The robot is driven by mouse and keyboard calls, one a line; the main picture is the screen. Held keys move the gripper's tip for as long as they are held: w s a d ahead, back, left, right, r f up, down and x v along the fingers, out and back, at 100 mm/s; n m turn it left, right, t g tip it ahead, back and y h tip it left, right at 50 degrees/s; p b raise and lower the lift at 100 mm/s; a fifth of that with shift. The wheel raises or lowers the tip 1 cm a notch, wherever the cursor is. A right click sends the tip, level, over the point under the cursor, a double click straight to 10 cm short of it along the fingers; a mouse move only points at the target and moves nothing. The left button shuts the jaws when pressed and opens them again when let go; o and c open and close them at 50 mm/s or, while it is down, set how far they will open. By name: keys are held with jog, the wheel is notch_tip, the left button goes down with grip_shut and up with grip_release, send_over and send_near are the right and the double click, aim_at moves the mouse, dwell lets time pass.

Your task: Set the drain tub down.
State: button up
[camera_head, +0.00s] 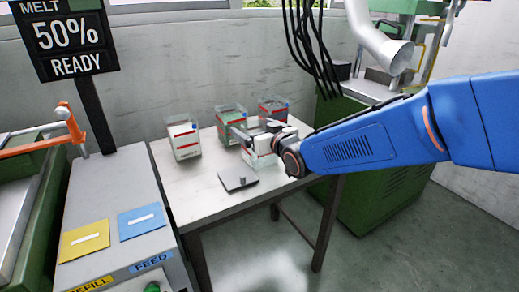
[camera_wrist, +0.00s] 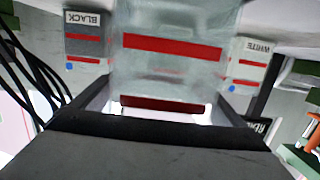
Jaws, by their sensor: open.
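The drain tub (camera_head: 262,161), a clear box with a red band, stands upright at the right of the grey table, seemingly on its top. My gripper (camera_head: 262,138) is at this tub, partly covering it. In the wrist view the see-through tub (camera_wrist: 172,72) fills the middle, between the two dark jaws of my gripper (camera_wrist: 165,105). The jaws are open, one on each side of it. Its underside and exact contact with the table are hidden.
Tubs with white (camera_head: 184,139), green (camera_head: 229,124) and black (camera_head: 273,110) contents stand behind on the table (camera_head: 200,205). A dark square plate (camera_head: 238,178) lies in front. The table's front left is clear. A green machine (camera_head: 370,165) stands right; a grey cabinet (camera_head: 115,190) stands left.

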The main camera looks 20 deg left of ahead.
jog(key=shift+w+a, duration=0.2)
jog(key=shift+a, duration=0.05)
jog(key=c, duration=1.6)
